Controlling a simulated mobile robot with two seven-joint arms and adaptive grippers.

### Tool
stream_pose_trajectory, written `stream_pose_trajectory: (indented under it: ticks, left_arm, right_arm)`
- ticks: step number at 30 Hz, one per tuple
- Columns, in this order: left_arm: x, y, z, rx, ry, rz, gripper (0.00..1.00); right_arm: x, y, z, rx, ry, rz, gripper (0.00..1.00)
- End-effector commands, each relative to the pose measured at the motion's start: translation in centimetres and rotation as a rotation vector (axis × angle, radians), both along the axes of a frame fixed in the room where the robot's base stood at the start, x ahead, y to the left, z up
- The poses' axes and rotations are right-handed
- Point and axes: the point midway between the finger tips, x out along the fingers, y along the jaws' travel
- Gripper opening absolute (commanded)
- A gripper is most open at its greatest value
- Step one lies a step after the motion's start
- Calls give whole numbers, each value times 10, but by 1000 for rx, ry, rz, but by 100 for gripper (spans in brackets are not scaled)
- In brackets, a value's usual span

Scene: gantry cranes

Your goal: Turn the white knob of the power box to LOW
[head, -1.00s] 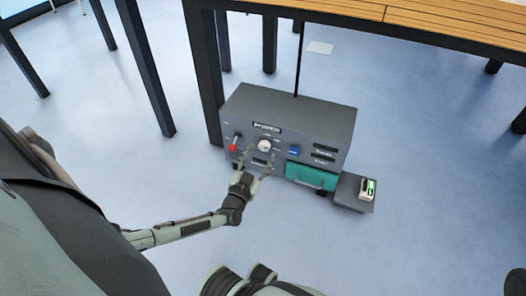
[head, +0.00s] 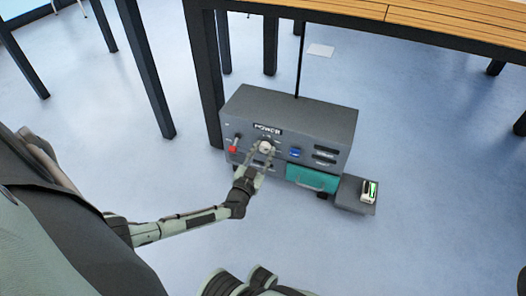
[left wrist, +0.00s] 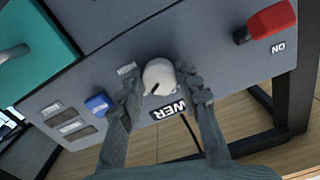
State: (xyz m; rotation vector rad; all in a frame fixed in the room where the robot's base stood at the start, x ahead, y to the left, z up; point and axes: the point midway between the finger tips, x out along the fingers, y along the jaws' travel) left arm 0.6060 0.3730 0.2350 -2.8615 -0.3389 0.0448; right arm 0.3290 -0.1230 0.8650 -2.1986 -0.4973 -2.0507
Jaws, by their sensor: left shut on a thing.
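The power box (head: 300,113) is a dark grey box standing on the floor, with a POWER label (head: 268,129) on its front. The white knob (head: 266,147) is below that label. It also shows in the left wrist view (left wrist: 159,75), with a short dark pointer mark on its face. My left gripper (head: 262,151) is shut on the knob, one finger on each side. Small lettering shows beside the knob in the wrist view, but I cannot read it surely; the fingers hide part of the panel. My right gripper is not in view.
A red lever (head: 233,149) and a blue switch (head: 295,152) flank the knob. A teal panel (head: 312,178) is lower right. A grey platform (head: 347,193) beside the box bears a small white device (head: 369,191). A wooden table (head: 440,24) stands behind; the floor in front is clear.

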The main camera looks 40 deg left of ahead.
Motion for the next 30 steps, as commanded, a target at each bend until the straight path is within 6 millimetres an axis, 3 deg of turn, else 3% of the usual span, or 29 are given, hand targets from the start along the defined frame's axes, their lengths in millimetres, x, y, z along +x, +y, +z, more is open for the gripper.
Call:
stream_pose_trajectory:
  ticks: [11,30]
  left_arm:
    - [-1,0,-1,-98,-22,1,4]
    - [-1,0,-2,-647,-154,2,4]
  right_arm:
    - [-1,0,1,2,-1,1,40]
    - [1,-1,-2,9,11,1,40]
